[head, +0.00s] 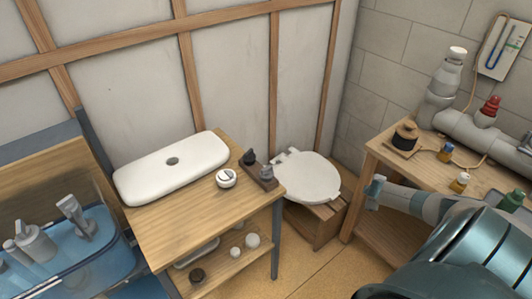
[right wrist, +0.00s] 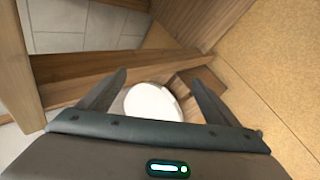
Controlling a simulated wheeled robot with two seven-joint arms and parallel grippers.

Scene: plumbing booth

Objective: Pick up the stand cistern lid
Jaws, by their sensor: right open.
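The cistern lid (head: 140,185) is a long white slab with rounded corners and a dark round hole in its middle. It lies flat across the left and back part of the wooden stand (head: 165,235). My right gripper (head: 375,190) is well to the right of the lid, near the right bench. In the right wrist view my right gripper (right wrist: 158,78) has its two fingers spread with nothing held between them. The lid does not show clearly in that view. My left gripper is not in view.
A round white knob (head: 226,178) and a small dark tray with fittings (head: 262,178) share the stand top. A white toilet seat (head: 305,175) lies on a wooden crate beyond. A clear tub (head: 100,270) stands left. Pipes (head: 470,130) lie on the right bench.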

